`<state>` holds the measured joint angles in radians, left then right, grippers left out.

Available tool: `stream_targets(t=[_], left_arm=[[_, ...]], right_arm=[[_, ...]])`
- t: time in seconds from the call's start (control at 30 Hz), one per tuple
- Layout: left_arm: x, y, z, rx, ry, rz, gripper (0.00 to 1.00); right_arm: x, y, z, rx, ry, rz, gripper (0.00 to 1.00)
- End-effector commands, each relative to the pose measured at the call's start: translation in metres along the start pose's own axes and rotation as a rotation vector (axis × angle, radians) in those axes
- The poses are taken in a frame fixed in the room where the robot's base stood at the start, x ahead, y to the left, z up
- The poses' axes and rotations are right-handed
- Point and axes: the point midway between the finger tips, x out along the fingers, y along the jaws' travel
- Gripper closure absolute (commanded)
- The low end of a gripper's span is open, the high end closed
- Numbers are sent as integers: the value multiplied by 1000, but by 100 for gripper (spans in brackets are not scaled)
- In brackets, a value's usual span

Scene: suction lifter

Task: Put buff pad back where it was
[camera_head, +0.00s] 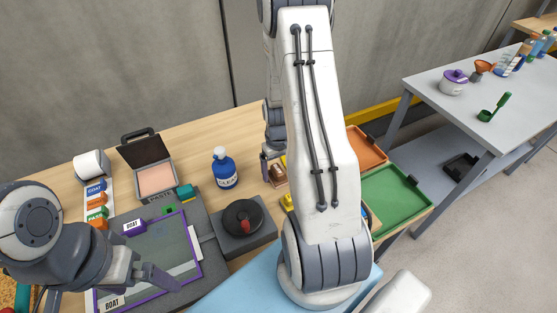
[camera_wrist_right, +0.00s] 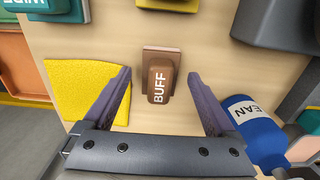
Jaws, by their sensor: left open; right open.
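The buff pad (camera_wrist_right: 158,86) is a brown block marked BUFF, with a flat brown plate (camera_wrist_right: 161,52) at its far end. It is on the wooden table, between the spread fingers of my right gripper (camera_wrist_right: 159,76), with a gap on both sides. The gripper is open and empty. In the head view a brown block (camera_head: 278,174) shows beside my right arm, which hides much around it. My left gripper (camera_head: 112,287) is open over the purple-framed board (camera_head: 188,238) at the lower left.
A yellow cloth (camera_wrist_right: 82,88) lies left of the pad, and a blue bottle (camera_wrist_right: 256,128) stands at the right. The bottle also shows in the head view (camera_head: 224,171), near a dark round-topped block (camera_head: 243,217). Orange (camera_head: 366,148) and green (camera_head: 393,199) trays are at the right.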

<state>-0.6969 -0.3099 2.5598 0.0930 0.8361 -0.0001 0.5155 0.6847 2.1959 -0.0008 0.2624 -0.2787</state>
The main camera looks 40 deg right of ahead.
Motion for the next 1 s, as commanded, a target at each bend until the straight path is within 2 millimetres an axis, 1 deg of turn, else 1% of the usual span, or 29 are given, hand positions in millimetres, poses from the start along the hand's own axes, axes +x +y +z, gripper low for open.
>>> stream_targets(t=[0.17, 0.4, 0.5, 0.6, 0.77, 1.0], left_arm=[[5, 0, 0, 0, 0, 0, 0], [11, -1, 1, 0, 0, 0, 0], [13, -1, 1, 0, 0, 0, 0], [14, -1, 1, 0, 0, 0, 0], [14, -1, 1, 0, 0, 0, 0], [14, -1, 1, 0, 0, 0, 0]], right_arm=[[-27, 0, -2, 0, 9, 2, 9], [-79, 0, -2, 0, 9, 3, 9], [-96, 0, -1, 0, 7, 2, 9], [-109, 0, -1, 0, 6, 2, 9], [-118, 0, 0, 0, 3, 1, 9], [-119, 0, 0, 0, 1, 0, 9]])
